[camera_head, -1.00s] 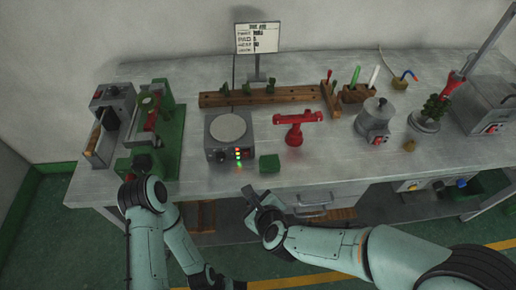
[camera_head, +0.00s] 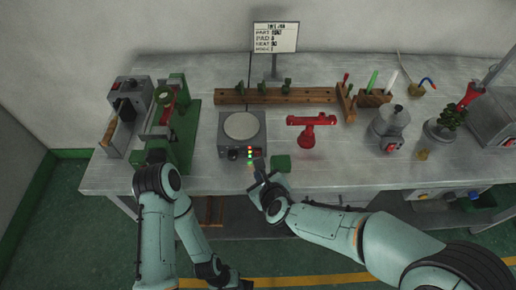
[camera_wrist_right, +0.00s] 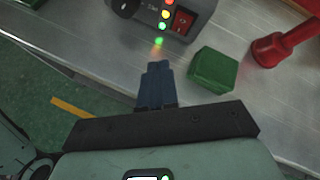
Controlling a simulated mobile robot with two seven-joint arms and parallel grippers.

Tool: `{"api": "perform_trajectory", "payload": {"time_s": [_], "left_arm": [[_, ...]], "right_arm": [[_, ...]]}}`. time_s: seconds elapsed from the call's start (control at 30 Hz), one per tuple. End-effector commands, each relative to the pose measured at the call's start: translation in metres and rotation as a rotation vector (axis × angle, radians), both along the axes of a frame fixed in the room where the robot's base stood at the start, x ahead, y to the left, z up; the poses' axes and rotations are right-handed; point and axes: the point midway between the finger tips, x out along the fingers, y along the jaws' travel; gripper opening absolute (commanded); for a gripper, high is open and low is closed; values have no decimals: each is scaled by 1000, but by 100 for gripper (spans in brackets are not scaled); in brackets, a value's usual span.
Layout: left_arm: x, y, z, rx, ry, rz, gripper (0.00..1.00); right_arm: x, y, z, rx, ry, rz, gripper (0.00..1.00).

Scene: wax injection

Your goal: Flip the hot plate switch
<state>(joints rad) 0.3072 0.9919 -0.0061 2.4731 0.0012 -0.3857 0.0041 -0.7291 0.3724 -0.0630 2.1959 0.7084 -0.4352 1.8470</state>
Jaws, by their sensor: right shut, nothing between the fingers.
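The hot plate (camera_head: 224,137) is a grey box with a round pale top, standing near the table's front edge. Its front shows a black knob (camera_wrist_right: 123,6), a column of lit lamps (camera_wrist_right: 165,14) and a red rocker switch (camera_wrist_right: 184,22) to the right of the lamps. My right gripper (camera_head: 258,163) is shut and empty, just in front of the hot plate's right front corner. In the right wrist view its dark fingertips (camera_wrist_right: 158,66) are below the lamps and switch, apart from them. I cannot make out the switch's position. My left arm's end is low in the head view, its fingers unclear.
A small green block (camera_head: 281,164) sits right of my right gripper. A red stand (camera_head: 308,136) is beyond it. A green press (camera_head: 183,130) stands left of the hot plate. A wooden rack (camera_head: 270,96) lies behind.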

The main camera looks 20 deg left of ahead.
Motion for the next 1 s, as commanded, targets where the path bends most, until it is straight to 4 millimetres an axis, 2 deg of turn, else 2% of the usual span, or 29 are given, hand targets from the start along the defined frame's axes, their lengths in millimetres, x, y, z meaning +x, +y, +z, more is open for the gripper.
{"api": "perform_trajectory", "payload": {"time_s": [0.13, 0.33, 1.0], "left_arm": [[3, 0, 8, 0, -3, 0, 43], [4, 0, 11, 0, -4, 0, 43], [4, 0, 11, -1, -5, 1, 43]], "right_arm": [[20, 5, 3, -1, 0, -2, 0], [34, 10, 4, 0, 1, -1, 0], [37, 11, 4, 0, 1, 0, 0]]}}
